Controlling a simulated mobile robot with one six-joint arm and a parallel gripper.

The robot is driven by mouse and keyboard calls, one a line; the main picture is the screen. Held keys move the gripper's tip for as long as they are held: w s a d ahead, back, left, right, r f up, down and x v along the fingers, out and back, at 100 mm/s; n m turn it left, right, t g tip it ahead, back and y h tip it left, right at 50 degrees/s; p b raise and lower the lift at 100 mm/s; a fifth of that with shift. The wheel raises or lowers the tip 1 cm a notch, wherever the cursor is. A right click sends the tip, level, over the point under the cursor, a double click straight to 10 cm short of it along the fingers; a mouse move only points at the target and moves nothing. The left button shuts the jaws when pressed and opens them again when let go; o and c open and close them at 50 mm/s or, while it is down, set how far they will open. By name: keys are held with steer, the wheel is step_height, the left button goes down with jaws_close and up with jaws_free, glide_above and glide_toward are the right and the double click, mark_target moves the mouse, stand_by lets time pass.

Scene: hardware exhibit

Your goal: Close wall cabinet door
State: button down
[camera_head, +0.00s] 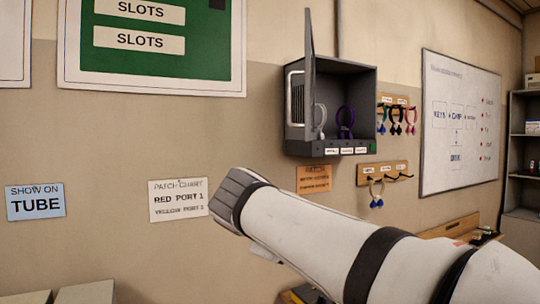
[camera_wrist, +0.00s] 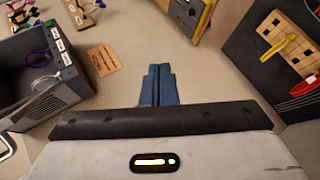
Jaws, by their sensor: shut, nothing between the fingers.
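The grey wall cabinet (camera_head: 350,82) hangs on the wall right of centre in the head view. Its door (camera_head: 309,75) stands open at the cabinet's left side, swung out and seen nearly edge-on. Looped cables, one of them purple (camera_head: 346,120), show inside. In the wrist view the open cabinet (camera_wrist: 78,85) is at the left, and a pale bar-like part beside it is cut by the frame edge. My gripper (camera_wrist: 157,72) is shut and empty, to the right of the cabinet in that view and apart from it. Its fingers are not clear in the head view.
Hook racks (camera_head: 397,115) with coloured loops and an orange label (camera_head: 314,178) are right of and below the cabinet. A whiteboard (camera_head: 460,120) and shelves (camera_head: 525,150) stand farther right. A dark panel (camera_wrist: 270,50) with a yellow handle is right in the wrist view.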

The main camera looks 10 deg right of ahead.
steer(key=w+a+r+n+t+h+b, duration=0.1)
steer(key=w+a+r+t+h, duration=0.15)
steer(key=r, duration=0.65)
steer(key=w+a+r+n+t+h, duration=0.15)
steer(key=a+r, duration=0.25)
steer(key=r, duration=0.5)
steer(key=w+d+t+p, duration=0.1)
steer(key=w+d+p, duration=0.2)
steer(key=d, duration=0.6)
steer(key=shift+w+d+m+p, duration=0.25)
steer(key=shift+w+m+p, duration=0.15)
steer(key=shift+w, duration=0.85)
steer(key=shift+f+y, duration=0.1)
steer(key=shift+y, duration=0.2)
